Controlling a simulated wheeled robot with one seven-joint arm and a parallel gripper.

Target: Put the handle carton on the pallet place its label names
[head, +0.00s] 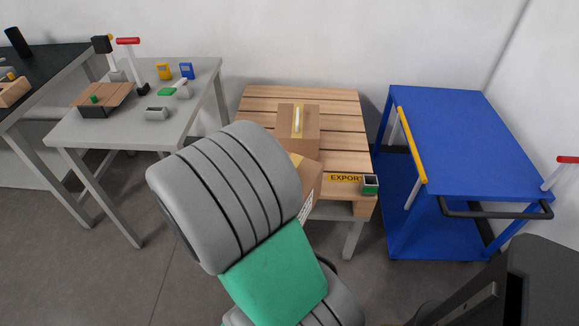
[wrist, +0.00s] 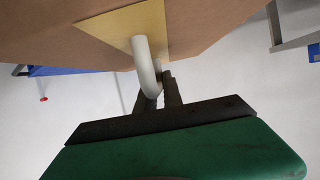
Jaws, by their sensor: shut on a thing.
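My gripper is shut on the white handle (wrist: 146,68) of a brown carton (wrist: 220,25); its dark fingers (wrist: 160,95) show in the wrist view, with a tan patch behind the handle. In the head view a brown carton (head: 314,180), probably this one, shows beside my arm over the pallet's front part; a printed label is partly visible on its side. My arm hides the rest of it and the gripper. Whether it touches the pallet I cannot tell. Another brown carton with a pale handle (head: 298,128) stands on the slatted wooden pallet (head: 345,108), farther back.
A yellow EXPORT sign (head: 344,178) and a small green-and-grey box (head: 370,184) are at the pallet's front right edge. A blue trolley (head: 455,130) stands right of the pallet. A grey table (head: 190,125) with tools stands left. Slats at the pallet's right look bare.

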